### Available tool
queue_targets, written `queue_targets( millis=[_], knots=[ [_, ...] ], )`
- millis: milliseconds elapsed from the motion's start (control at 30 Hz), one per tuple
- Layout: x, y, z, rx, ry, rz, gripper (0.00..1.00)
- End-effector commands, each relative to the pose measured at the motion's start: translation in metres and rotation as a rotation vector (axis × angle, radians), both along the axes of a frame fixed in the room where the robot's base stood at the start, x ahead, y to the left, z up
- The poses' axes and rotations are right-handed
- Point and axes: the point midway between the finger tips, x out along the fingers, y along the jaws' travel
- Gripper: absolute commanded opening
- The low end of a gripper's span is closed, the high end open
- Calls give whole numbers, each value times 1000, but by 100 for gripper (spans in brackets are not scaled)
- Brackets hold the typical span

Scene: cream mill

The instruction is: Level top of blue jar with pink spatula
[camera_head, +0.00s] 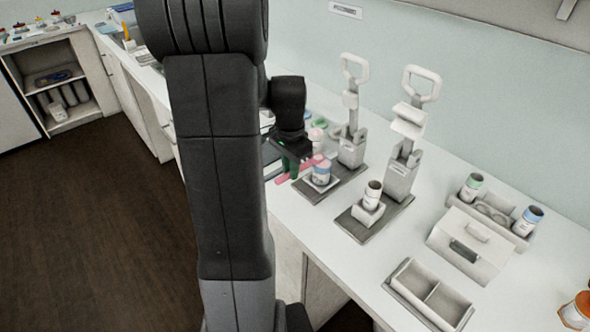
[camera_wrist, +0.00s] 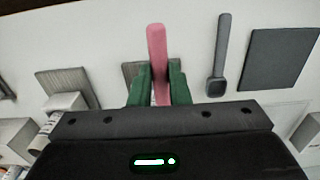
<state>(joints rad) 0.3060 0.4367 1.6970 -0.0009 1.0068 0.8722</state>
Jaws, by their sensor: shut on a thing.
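My gripper (camera_head: 291,168) has green fingers and is shut on the pink spatula (camera_head: 286,179), just left of the blue jar. In the wrist view the spatula (camera_wrist: 156,45) is between the fingers (camera_wrist: 159,85) and its pink length points away from the gripper. The blue jar (camera_head: 321,173) is a white jar with a blue band, upright in a small holder at the foot of the left lever press (camera_head: 351,150). The spatula's pink end lies close to the jar; I cannot tell whether they touch. I cannot make out the blue jar in the wrist view.
A second lever press (camera_head: 402,175) stands to the right, with a white jar (camera_head: 373,193) before it. Farther right are a jar rack (camera_head: 495,212), a grey-white box (camera_head: 470,245) and a divided tray (camera_head: 430,297). A dark spoon-like tool (camera_wrist: 218,60) lies beside a dark mat (camera_wrist: 278,58).

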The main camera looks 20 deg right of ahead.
Motion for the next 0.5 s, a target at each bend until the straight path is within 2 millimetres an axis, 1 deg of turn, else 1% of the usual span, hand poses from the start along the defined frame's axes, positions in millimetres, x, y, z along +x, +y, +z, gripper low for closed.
queue_targets(
  millis=[300,500],
  knots=[
    [18,8,1,0,0,1,0],
    [17,7,16,0,0,0,0]
  ],
)
